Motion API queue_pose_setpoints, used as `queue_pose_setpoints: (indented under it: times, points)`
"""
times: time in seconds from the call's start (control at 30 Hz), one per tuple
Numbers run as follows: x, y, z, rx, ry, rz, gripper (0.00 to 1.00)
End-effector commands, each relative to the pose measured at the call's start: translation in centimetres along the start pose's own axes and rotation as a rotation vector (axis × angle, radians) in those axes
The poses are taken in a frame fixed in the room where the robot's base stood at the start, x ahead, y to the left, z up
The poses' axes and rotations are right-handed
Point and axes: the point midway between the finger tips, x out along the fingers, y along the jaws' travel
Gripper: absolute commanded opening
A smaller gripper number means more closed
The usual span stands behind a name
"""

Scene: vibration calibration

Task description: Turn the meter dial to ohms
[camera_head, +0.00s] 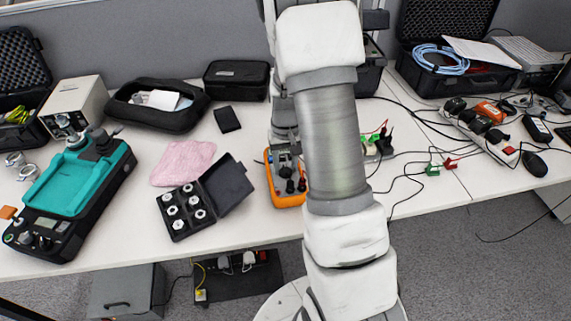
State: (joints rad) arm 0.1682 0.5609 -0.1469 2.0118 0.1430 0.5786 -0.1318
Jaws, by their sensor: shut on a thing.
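The orange meter (287,200) lies on the white table in the middle of the view, partly covered by my arm. Dark plugs or sockets show at its near end. My gripper (285,157) points down over the upper part of the meter, just left of my big arm link and partly behind it. It is shut at the meter's dial. The dial itself is hidden by the fingers, so its setting cannot be read. The meter's screen cannot be made out either.
A teal and black device (67,190) stands far left. Green and red clips (432,170) with loose cables lie right. A power strip (482,132) is further right.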

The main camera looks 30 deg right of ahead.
Motion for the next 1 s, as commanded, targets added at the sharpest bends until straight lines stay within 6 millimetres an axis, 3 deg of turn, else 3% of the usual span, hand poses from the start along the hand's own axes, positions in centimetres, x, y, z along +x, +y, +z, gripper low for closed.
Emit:
queue_pose_setpoints:
  times: [0.47,1.0]
  points:
    - [-0.09,0.0,-0.01,0.07,0.0,0.0,0.0]
    - [-0.18,0.07,-0.02,0.471,0.001,0.001,0.0]
